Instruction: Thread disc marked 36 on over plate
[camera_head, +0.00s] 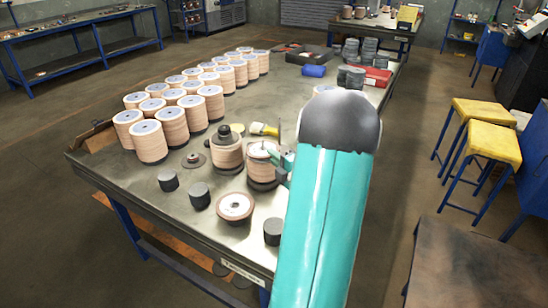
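A stack of tan flap discs (262,172) stands near the table's middle, with a thin upright pin rising at its top. My gripper (284,163) is at the right side of this stack, mostly hidden behind my teal arm. I cannot tell whether it holds a disc. A single round disc with a pale, reddish-rimmed face (235,206) lies in front of it; whether it rests on a plate is unclear. A second stack (227,154) with a black cap stands to the left. A small metal flanged plate (194,160) lies further left. No number 36 is readable.
Several rows of tan disc stacks (151,142) fill the table's left side. Black cylinders (199,196) stand near the front edge, one (272,231) close to my arm. A yellow-handled tool (263,129) and blue roll (314,71) lie behind. Yellow stools (494,143) stand right.

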